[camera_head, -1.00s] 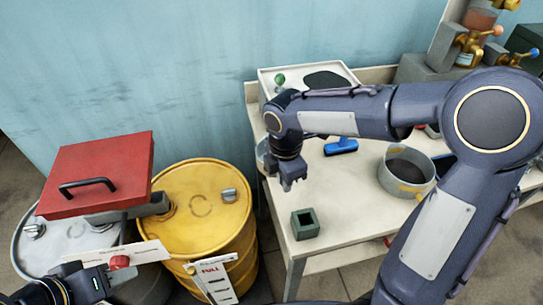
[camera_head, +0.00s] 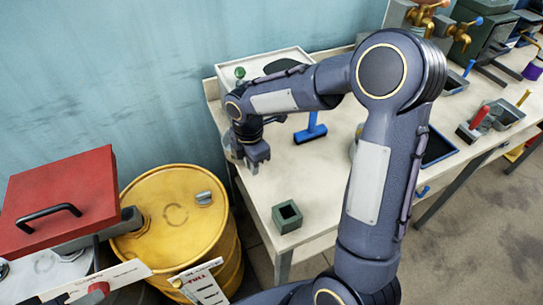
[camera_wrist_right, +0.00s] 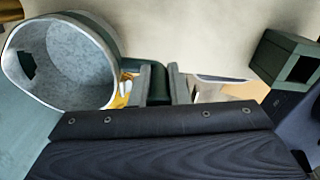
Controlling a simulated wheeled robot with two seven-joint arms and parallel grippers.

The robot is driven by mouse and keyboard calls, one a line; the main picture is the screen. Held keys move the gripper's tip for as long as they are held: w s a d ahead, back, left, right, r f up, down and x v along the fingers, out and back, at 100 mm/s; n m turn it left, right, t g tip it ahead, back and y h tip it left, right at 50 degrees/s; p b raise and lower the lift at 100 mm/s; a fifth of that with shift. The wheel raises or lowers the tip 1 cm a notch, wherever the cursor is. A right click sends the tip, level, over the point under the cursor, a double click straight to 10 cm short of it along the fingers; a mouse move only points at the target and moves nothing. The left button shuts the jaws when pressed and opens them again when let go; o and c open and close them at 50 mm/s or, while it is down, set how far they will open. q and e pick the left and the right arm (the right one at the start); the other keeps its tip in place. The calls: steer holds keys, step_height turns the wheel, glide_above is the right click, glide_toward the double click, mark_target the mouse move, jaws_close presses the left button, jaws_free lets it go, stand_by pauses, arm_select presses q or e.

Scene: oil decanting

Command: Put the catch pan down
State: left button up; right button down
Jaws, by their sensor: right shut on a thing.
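The catch pan is a grey, round metal vessel (camera_head: 231,147), mostly hidden behind my right gripper at the table's left end. In the right wrist view its open mouth and pale grey inside (camera_wrist_right: 75,60) fill the upper left, and it looks empty. My right gripper (camera_head: 258,166) is shut on a dark green part beside the pan, seemingly its handle; its fingers (camera_wrist_right: 165,85) show in the wrist view. I cannot tell whether the pan touches the table. My left gripper is out of view.
The pale table (camera_head: 305,185) has bare room around a green square holder (camera_head: 287,215). A white tray (camera_head: 290,57) and a blue squeegee (camera_head: 311,131) are behind. A yellow drum (camera_head: 170,215) and a red lid (camera_head: 65,200) stand left of the table.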

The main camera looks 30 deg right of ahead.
steer(key=d, duration=0.2)
steer(key=d+p, duration=0.1)
steer(key=d, duration=0.3)
steer(key=shift+s+d+f, duration=0.1)
steer(key=shift+s+f, duration=0.15)
steer(key=shift+f, duration=0.5)
steer(key=shift+f, duration=0.1)
steer(key=c, duration=1.4)
jaws_free()
